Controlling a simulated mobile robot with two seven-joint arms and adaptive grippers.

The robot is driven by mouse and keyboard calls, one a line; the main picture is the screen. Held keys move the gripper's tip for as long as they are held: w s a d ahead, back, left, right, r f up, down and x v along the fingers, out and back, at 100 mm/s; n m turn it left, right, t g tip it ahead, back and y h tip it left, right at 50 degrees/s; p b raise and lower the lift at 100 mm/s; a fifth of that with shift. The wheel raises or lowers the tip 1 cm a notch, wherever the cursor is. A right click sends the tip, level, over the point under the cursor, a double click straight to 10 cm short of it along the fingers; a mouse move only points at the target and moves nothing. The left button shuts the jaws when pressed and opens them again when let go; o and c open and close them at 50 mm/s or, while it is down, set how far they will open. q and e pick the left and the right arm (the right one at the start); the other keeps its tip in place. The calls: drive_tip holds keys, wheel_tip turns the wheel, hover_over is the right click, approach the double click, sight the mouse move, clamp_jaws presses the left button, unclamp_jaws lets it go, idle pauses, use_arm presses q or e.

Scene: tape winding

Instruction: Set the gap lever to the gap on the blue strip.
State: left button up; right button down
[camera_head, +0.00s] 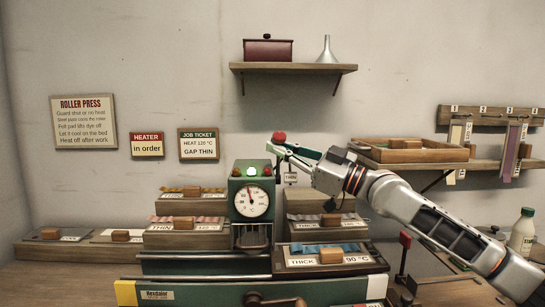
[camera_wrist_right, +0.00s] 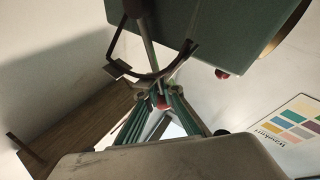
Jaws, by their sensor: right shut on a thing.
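The gap lever's red knob (camera_head: 279,137) stands at the upper right of the green press (camera_head: 250,178). My right gripper (camera_head: 275,149) reaches in from the right and is shut on the lever just by the knob. In the right wrist view the red knob (camera_wrist_right: 162,101) sits between the fingertips, and the lever rod (camera_wrist_right: 146,45) passes a dark curved guide (camera_wrist_right: 155,76). A THIN tag (camera_head: 291,178) hangs right of the press. The blue strip (camera_head: 325,249) lies on a front right block labelled THICK 90 °C (camera_head: 362,259). My left gripper is not clearly visible.
A job ticket (camera_head: 198,144) on the wall reads heat 120 °C, gap thin. Stepped blocks with other strips flank the press. A wall shelf (camera_head: 290,68) is above; another shelf (camera_head: 485,164) with a wooden tray is behind my right arm. A white bottle (camera_head: 523,235) stands far right.

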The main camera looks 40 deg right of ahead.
drive_tip(key=shift+s+a+f, duration=0.1)
drive_tip(key=shift+s+a, duration=0.15)
drive_tip(key=shift+s, duration=0.15)
idle(0.3)
drive_tip(key=c, duration=2.2)
unclamp_jaws()
drive_tip(key=shift+s, duration=0.15)
